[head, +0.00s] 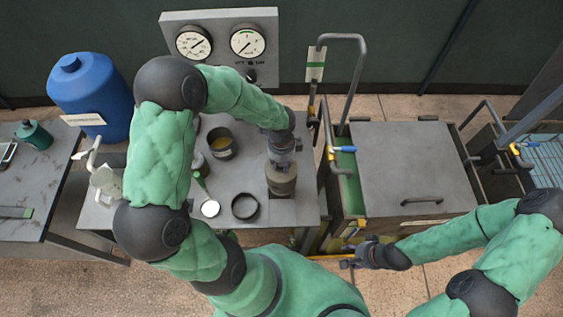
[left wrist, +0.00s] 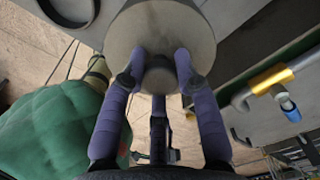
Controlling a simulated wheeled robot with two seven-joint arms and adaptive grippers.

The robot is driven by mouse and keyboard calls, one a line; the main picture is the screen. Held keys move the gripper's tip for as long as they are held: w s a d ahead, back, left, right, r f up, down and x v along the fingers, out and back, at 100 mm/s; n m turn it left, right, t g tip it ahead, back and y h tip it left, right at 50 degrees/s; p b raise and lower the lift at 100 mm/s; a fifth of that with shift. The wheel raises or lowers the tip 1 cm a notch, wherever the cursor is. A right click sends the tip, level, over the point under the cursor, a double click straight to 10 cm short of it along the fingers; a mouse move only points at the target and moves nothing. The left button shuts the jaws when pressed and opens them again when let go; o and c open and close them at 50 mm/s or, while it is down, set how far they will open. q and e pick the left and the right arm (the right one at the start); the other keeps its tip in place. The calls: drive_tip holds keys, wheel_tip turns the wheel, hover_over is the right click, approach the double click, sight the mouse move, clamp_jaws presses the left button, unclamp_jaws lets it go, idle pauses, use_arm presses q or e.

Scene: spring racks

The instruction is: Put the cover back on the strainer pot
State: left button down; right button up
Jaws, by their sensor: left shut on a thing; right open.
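My left gripper (head: 281,158) reaches down over the worktable and is shut on the knob of a round grey cover. In the left wrist view, the purple fingers (left wrist: 160,72) close on the knob from both sides, with the cover's grey disc (left wrist: 160,28) beyond. In the head view, a grey-brown cylindrical body (head: 281,184) shows directly below this gripper, apparently the strainer pot with the cover at its top. I cannot tell whether the cover is seated or slightly above it. My right gripper (head: 360,254) is open and empty, low beside the table's front right corner.
A dark ring-shaped dish (head: 245,207), a small white-topped round item (head: 210,208) and a dark pot with yellowish contents (head: 221,143) stand left of the cylinder. A gauge panel (head: 222,42) is behind. A railing (head: 327,130) and grey-lidded tank (head: 405,165) stand right.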

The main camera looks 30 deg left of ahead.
sight(282, 169)
use_arm(q)
drive_tip(key=shift+f+b, duration=2.6)
drive_tip(key=shift+f, duration=0.7)
drive_tip(key=c, duration=0.8)
unclamp_jaws()
drive_tip(key=shift+c, duration=0.2)
wheel_tip(282, 169, up, 12)
drive_tip(key=shift+f, duration=0.1)
